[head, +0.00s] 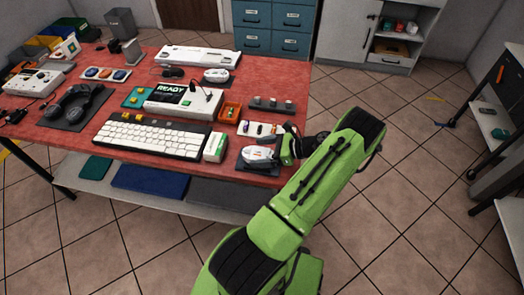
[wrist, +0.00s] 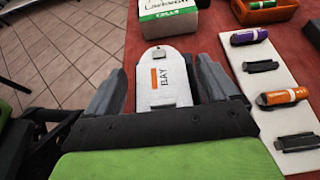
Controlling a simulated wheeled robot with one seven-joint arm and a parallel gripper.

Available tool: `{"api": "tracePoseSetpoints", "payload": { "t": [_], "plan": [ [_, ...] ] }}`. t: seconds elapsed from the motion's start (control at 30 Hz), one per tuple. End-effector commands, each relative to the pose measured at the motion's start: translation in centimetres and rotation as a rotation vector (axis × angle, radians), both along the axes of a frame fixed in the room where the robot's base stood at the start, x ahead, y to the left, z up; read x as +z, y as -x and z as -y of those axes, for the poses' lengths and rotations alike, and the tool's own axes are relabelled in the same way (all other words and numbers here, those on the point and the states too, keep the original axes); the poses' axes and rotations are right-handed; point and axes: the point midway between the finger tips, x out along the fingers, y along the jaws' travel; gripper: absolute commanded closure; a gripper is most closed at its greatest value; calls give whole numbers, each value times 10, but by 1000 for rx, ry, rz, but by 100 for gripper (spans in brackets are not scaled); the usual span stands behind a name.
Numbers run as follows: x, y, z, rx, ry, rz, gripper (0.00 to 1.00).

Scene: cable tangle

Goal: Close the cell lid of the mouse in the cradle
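The white mouse (head: 258,153) lies on a dark base at the front right corner of the red table. In the wrist view, a white rounded body (wrist: 163,78) with an orange bar and partly hidden lettering lies between my fingers; it appears to be the mouse. My gripper (wrist: 160,88) has its fingers spread on either side of it, with a visible gap on the left. In the head view, my gripper (head: 288,150) is just right of the mouse. The lid's state is unclear, and the near end of the mouse is hidden by my gripper.
A white cell tray (head: 262,129) holds a purple cell (wrist: 250,36) and an orange cell (wrist: 283,97), close to my right finger. A green-and-white box (head: 215,147), an orange bin (head: 231,112) and a keyboard (head: 150,137) stand nearby. Open floor lies right of the table.

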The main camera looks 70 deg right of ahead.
Motion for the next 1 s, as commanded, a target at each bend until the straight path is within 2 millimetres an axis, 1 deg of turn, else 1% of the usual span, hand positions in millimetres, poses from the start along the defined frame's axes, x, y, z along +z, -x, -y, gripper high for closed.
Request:
{"api": "tracePoseSetpoints", "payload": {
  "t": [0.17,0.27,0.37,0.6,0.73,0.8,0.9,1.0],
  "plan": [
    [1,0,0,-1,1,1,13],
    [4,6,2,-2,3,1,13],
    [11,24,5,-4,5,2,13],
    [38,87,15,-6,6,3,13],
    [52,118,20,-7,7,3,13],
    [56,129,21,-4,3,4,13],
    [60,139,22,-1,2,3,13],
    [62,144,23,0,2,1,13]
  ]
}}
